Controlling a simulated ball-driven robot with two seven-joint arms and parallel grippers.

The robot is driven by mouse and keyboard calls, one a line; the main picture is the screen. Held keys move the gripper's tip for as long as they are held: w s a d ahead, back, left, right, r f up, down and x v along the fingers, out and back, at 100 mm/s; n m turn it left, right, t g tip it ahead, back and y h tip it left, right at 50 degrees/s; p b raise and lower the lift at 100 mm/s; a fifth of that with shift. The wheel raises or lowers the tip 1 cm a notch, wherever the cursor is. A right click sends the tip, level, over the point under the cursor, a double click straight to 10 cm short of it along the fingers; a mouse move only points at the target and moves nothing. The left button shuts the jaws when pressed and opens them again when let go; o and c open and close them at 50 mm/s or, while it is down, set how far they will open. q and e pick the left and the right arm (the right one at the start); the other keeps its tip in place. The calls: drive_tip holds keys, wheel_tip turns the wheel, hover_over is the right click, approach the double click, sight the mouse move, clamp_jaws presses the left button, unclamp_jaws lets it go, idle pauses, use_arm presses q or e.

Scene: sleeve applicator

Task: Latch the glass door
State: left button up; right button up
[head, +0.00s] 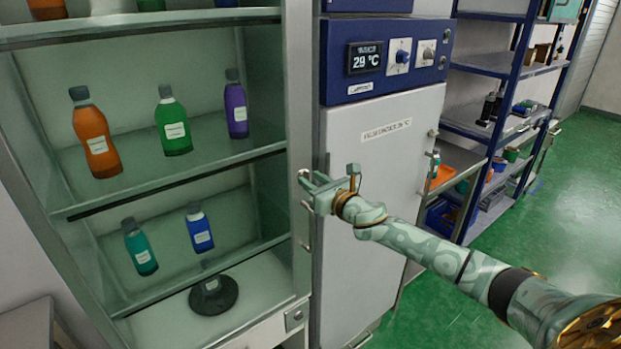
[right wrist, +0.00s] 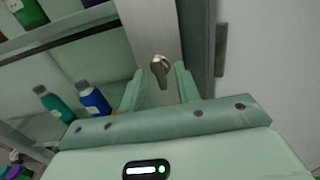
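The glass door (head: 115,200) appears to cover the bottle cabinet at left, and the shelves show through it. I cannot tell whether it is fully closed. In the right wrist view a small metal latch knob (right wrist: 159,68) sits on the pale cabinet frame. My right gripper (head: 305,190) is at the cabinet's right post, its fingers pointing at the post. In the right wrist view it is open, with the knob showing between and just beyond its fingers. I cannot tell whether the fingers touch it. My left gripper is not in view.
A white incubator (head: 375,220) with a blue panel (head: 385,60) stands right of the cabinet. Several bottles, among them an orange one (head: 95,135), stand inside the cabinet. A blue shelf rack (head: 490,65) is farther right. Green floor (head: 560,220) is open at right.

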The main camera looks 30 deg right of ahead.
drive_tip(key=shift+w+a, duration=0.1)
drive_tip(key=shift+w, duration=0.55)
clamp_jaws()
